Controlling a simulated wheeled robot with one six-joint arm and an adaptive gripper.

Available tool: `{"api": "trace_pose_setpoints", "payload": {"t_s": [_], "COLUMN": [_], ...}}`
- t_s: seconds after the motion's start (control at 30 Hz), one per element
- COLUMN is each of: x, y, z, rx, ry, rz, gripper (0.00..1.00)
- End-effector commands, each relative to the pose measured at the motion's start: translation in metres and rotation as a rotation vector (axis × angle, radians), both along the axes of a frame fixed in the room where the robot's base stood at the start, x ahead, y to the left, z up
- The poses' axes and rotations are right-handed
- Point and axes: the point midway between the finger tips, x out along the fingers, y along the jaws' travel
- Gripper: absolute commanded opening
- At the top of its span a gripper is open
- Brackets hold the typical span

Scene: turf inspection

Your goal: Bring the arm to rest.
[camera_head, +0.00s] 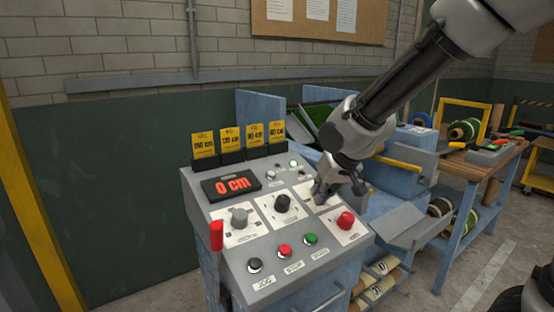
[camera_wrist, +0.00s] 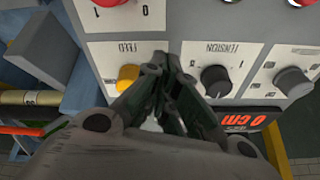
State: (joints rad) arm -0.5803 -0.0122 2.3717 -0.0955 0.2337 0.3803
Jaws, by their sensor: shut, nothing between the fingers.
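My arm (camera_head: 400,85) reaches down from the upper right over the sloped grey control panel (camera_head: 205,185). My gripper (camera_head: 325,193) is shut and empty, low over the panel's right part. In the wrist view the closed fingertips (camera_wrist: 165,62) lie between the orange knob (camera_wrist: 128,77) marked FEED and the black knob (camera_wrist: 215,80) marked TENSION. I cannot tell whether they touch the panel. In the head view the gripper covers the FEED knob. The black knob (camera_head: 283,203) and the red knob (camera_head: 345,220) show there.
The display (camera_head: 232,186) reads 0 cm, with several yellow cards (camera_head: 205,144) behind it. A red-handled lever (camera_head: 216,235) stands at the panel's left edge. Black, red and green buttons (camera_head: 284,251) line the front. A blue workbench (camera_head: 455,190) stands at right. Open floor (camera_head: 150,295) shows at left.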

Motion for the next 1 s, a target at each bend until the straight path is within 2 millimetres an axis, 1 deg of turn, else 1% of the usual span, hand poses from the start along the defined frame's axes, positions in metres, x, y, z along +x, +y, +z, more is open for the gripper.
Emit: {"api": "trace_pose_setpoints", "payload": {"t_s": [0.03, 0.07, 0.1, 0.17, 0.2, 0.27, 0.3, 0.4, 0.5, 0.63, 0.73, 1.0], "x": [-0.021, -0.035, -0.056, -0.089, -0.112, -0.146, -0.167, -0.201, -0.214, -0.222, -0.223, -0.223], "y": [-0.034, -0.054, -0.080, -0.119, -0.143, -0.175, -0.192, -0.221, -0.239, -0.254, -0.258, -0.257], "z": [0.006, 0.008, 0.011, 0.020, 0.027, 0.037, 0.042, 0.056, 0.069, 0.082, 0.083, 0.083], "rx": [-0.065, -0.104, -0.149, -0.197, -0.217, -0.231, -0.229, -0.202, -0.172, -0.154, -0.152, -0.152], "ry": [0.043, 0.077, 0.122, 0.184, 0.219, 0.262, 0.278, 0.266, 0.196, 0.138, 0.138, 0.139], "rz": [0.006, 0.013, 0.020, 0.020, 0.012, -0.013, -0.037, -0.131, -0.221, -0.298, -0.316, -0.314], "gripper": [0.00, 0.00, 0.00, 0.00, 0.00, 0.00, 0.00, 0.00, 0.00, 0.00, 0.00, 0.00]}}
